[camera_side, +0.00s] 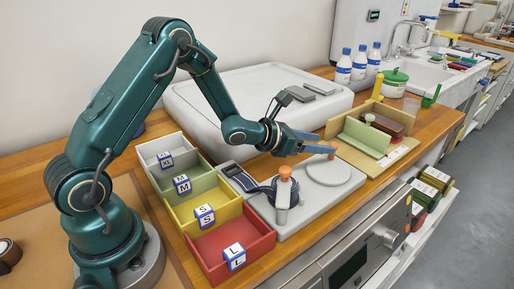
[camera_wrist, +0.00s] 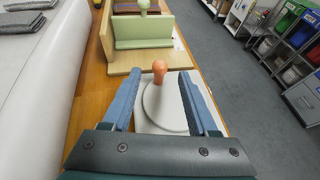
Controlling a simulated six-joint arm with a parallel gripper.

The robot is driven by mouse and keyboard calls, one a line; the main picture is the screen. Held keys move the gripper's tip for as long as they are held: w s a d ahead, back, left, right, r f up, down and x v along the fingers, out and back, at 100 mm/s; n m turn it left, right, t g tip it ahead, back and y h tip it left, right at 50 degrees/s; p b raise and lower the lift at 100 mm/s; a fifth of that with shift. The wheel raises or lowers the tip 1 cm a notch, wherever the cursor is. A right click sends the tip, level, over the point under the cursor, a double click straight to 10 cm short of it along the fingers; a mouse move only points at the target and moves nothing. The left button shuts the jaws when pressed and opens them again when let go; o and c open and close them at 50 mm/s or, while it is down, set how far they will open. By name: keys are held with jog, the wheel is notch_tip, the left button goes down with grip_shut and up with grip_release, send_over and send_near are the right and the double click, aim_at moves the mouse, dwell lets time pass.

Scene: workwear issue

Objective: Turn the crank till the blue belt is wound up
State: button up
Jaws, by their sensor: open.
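The winder is a pale grey base (camera_side: 318,200) on the wooden bench, with a round grey disc (camera_wrist: 165,110) at its far end. The crank's orange knob (camera_wrist: 160,68) stands up at the disc and shows between my finger tips in the wrist view. My gripper (camera_side: 322,143) is open, with its blue fingers spread at that knob; I cannot tell if they touch it. A dark blue belt (camera_side: 240,178) lies at the near end of the base, partly coiled around a grey post with a second orange knob (camera_side: 285,171).
Grey, green, yellow and red bins (camera_side: 238,240) with lettered blocks stand left of the winder. A green and wooden stand (camera_side: 362,138) is just beyond it. A large white unit (camera_side: 225,95) stands behind. The bench edge is close in front.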

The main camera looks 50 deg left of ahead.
aim_at(325, 160)
jog(key=shift+x, duration=1.95)
jog(key=shift+c, duration=0.3)
grip_shut()
